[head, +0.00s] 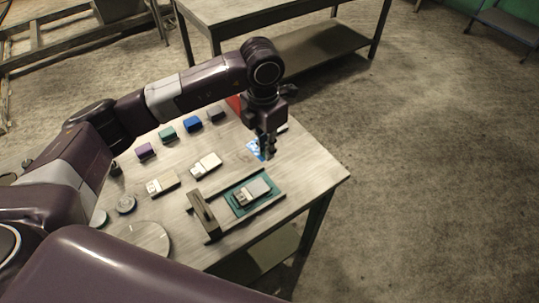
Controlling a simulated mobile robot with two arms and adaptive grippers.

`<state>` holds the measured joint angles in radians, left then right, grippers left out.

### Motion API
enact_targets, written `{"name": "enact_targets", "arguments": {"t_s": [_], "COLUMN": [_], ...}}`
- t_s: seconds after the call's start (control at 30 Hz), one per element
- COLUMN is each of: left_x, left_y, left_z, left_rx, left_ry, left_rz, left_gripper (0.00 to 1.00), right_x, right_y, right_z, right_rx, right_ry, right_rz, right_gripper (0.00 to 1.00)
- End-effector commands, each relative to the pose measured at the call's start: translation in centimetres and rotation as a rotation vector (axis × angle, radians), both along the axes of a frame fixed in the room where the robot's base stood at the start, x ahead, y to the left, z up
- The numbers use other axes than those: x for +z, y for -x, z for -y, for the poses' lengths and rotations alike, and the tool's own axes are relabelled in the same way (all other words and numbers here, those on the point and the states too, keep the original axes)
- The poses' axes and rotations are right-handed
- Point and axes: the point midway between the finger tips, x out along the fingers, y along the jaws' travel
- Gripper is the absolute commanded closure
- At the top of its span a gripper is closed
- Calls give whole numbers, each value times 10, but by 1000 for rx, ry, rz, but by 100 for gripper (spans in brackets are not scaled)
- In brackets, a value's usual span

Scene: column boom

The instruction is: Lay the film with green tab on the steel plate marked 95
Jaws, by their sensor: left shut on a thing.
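My left gripper (268,152) points down over the right part of the table, its fingers shut. A thin bluish sheet (254,147), apparently the film, shows at its fingertips; I cannot make out a green tab on it. Steel-coloured plates with pale labels lie on the table: one at the left (163,184), one in the middle (206,165), and one (252,191) on a green pad in a dark frame, nearer than the gripper. The marks are too small to read, so I cannot tell which is 95. My right gripper is not in view.
Purple (146,151), green (168,133), blue (193,124) and grey (216,115) blocks stand along the far left side. A dark upright bar (203,213) stands at the frame's left end. A round disc (150,237) lies at the near edge. The table's right corner is clear.

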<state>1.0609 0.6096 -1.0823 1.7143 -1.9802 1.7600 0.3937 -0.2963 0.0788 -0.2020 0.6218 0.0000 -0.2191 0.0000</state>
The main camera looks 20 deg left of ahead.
Motion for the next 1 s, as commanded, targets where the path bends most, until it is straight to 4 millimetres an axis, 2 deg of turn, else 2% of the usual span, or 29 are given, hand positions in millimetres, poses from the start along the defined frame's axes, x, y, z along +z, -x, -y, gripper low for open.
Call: {"name": "enact_targets", "arguments": {"t_s": [0.3, 0.5, 0.7, 1.0], "left_x": [-22, -36, -44, -54], "left_y": [-3, -2, -1, -1], "left_z": [6, 8, 8, 8], "left_rx": [768, 1188, 1420, 1472], "left_ry": [13, 11, 9, 7], "left_rz": [-26, -36, -37, -37], "left_gripper": [100, 100, 100, 100], "right_x": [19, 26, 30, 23], "right_y": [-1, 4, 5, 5], "right_z": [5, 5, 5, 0], "right_rx": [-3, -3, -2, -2], "right_ry": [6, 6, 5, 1], "right_rz": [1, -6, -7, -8], "right_gripper": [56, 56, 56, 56]}}
